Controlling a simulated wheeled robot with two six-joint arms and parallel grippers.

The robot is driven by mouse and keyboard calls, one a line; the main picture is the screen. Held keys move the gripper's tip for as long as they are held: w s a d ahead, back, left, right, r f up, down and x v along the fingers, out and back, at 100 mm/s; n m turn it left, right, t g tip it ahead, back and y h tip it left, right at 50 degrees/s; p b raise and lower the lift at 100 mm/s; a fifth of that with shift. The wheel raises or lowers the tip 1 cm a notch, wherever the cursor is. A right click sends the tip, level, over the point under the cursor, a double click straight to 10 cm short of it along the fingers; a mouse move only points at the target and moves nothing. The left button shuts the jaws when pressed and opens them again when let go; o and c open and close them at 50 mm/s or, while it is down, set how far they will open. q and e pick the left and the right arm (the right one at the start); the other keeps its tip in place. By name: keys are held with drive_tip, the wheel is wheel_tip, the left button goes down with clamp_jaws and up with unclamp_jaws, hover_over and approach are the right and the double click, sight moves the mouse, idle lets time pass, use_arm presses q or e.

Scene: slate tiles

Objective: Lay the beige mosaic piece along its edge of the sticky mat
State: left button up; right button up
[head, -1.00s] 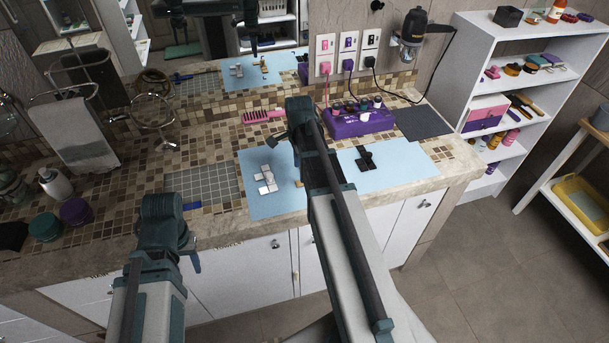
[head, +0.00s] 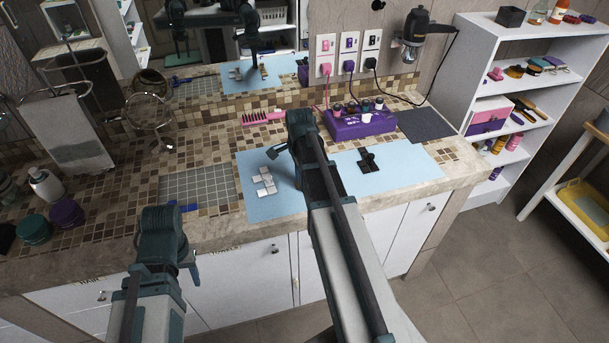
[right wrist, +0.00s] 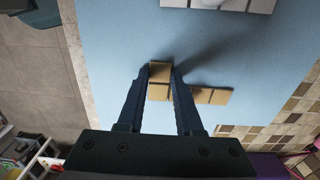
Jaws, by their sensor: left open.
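The beige piece (right wrist: 212,96), made of several square tiles, lies on a light blue mat (head: 225,202). In the right wrist view, the fingertips of my right gripper (right wrist: 161,70) straddle one of its tiles with little gap. I cannot tell whether they are clamped on it. In the head view my right arm hides both the piece and this gripper's fingertips. A grey gridded mat (head: 200,183) lies left of the blue mat, with a dark blue strip (head: 185,207) at its front edge. My left gripper (head: 191,266) is open and empty, low in front of the counter.
A white tile piece (head: 264,181) lies left of my right arm and a black one (head: 368,160) lies right of it. Behind are a pink comb (head: 264,118) and a purple box (head: 362,122). Jars and a mirror stand on the left.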

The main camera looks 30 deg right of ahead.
clamp_jaws()
drive_tip(key=shift+r+p, duration=0.45)
drive_tip(key=r+p, duration=0.2)
drive_tip(key=a+r+p, duration=0.1)
drive_tip(key=shift+s, duration=0.3)
drive_tip(key=s+a, duration=0.2)
drive_tip(key=a, duration=0.2)
drive_tip(key=s+a, duration=0.2)
drive_tip(key=a, duration=0.2)
drive_tip(key=s+a+r+p, duration=0.1)
drive_tip(key=s+a, duration=0.2)
drive_tip(key=shift+a, duration=0.4)
drive_tip(key=shift+s+a, duration=0.2)
drive_tip(key=shift+a, duration=0.35)
